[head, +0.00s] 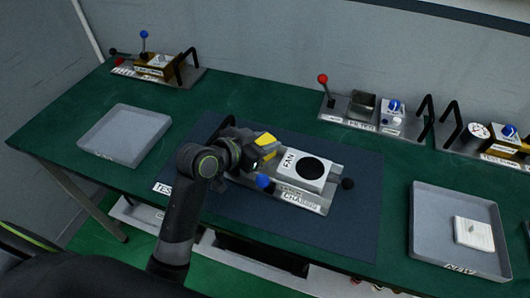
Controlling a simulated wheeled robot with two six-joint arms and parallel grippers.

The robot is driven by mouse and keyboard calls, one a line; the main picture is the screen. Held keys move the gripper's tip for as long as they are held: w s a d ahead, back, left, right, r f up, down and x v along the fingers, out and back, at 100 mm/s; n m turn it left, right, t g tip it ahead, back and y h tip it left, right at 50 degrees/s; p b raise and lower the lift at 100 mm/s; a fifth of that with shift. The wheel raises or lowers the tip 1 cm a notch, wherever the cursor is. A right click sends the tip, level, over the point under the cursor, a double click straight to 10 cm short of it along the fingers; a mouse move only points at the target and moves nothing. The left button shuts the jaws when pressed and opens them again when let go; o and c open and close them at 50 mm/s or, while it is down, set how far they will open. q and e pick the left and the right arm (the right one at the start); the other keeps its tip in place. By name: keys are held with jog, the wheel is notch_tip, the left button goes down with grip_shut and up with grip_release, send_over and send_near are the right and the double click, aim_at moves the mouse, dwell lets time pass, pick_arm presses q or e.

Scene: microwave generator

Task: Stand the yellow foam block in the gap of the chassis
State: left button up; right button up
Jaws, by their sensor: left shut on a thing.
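The yellow foam block (266,139) shows at the tip of my left gripper (258,152), which is shut on it. The gripper hides part of the block. The block is at the left end of the metal chassis (313,201), left of the white box labelled FAN (303,171) with a round black opening. The gripper and wrist cover the chassis's left part, so the gap is hidden. I cannot tell whether the block touches the chassis. My right gripper is not in view.
The chassis is on a dark mat (353,225) on the green table. An empty grey tray (125,135) is at left. Another grey tray (425,230) at right holds a white block (474,234). Fixtures with levers and handles (160,65) (365,111) stand along the back.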

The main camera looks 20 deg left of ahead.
pick_arm(q)
jog(key=shift+f, duration=1.9)
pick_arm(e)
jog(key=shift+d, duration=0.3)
pick_arm(q)
jog(key=shift+f, duration=0.2)
jog(key=o, duration=0.7)
jog(key=shift+c, duration=0.2)
jog(key=shift+r, duration=0.1)
